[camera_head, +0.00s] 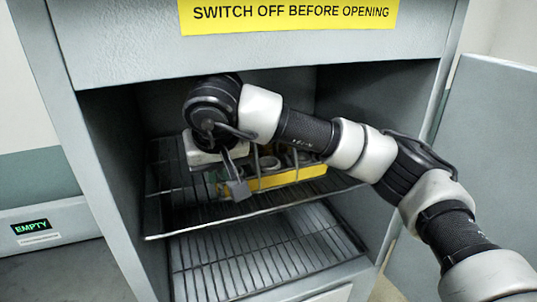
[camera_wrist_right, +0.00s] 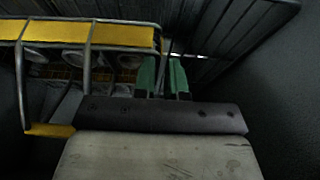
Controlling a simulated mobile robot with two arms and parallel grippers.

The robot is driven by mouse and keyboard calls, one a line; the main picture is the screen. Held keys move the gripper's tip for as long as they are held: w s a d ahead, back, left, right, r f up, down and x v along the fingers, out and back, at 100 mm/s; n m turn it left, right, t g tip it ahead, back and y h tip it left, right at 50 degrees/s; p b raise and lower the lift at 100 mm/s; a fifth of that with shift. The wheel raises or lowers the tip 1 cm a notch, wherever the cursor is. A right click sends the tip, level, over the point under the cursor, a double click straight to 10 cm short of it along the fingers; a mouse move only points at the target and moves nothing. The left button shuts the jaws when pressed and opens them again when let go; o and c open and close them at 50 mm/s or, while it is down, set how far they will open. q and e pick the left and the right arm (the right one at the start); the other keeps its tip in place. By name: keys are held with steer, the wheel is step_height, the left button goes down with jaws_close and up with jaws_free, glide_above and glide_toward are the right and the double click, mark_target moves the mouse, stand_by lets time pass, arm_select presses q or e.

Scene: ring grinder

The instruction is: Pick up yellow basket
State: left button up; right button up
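The yellow basket (camera_head: 285,179) sits on the upper wire shelf inside the grey cabinet. It holds several round grey pieces. Its yellow band (camera_wrist_right: 90,35) and bent metal rods also show at the upper left of the right wrist view. My right gripper (camera_head: 238,188) is at the basket's left end in the head view, and my arm hides part of the basket. In the wrist view its green fingertips (camera_wrist_right: 163,76) are a small gap apart, with a thin grey bar seen between them. I cannot tell whether they grip that bar. My left gripper is not in view.
The upper wire shelf (camera_head: 168,213) has a lower wire rack (camera_head: 260,255) beneath it. The cabinet's side walls and the top panel with a yellow warning sign (camera_head: 290,14) bound the opening. A box with an "EMPTY" display (camera_head: 31,227) stands at the left.

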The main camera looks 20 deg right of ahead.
steer(key=w+p, duration=0.1)
steer(key=w, duration=0.4)
steer(key=shift+a+f, duration=0.1)
steer(key=shift+a, duration=0.05)
steer(key=shift+w+f, duration=0.15)
steer(key=p+x, duration=0.2)
steer(key=x, duration=0.2)
steer(key=shift+f, duration=0.3)
jaws_close()
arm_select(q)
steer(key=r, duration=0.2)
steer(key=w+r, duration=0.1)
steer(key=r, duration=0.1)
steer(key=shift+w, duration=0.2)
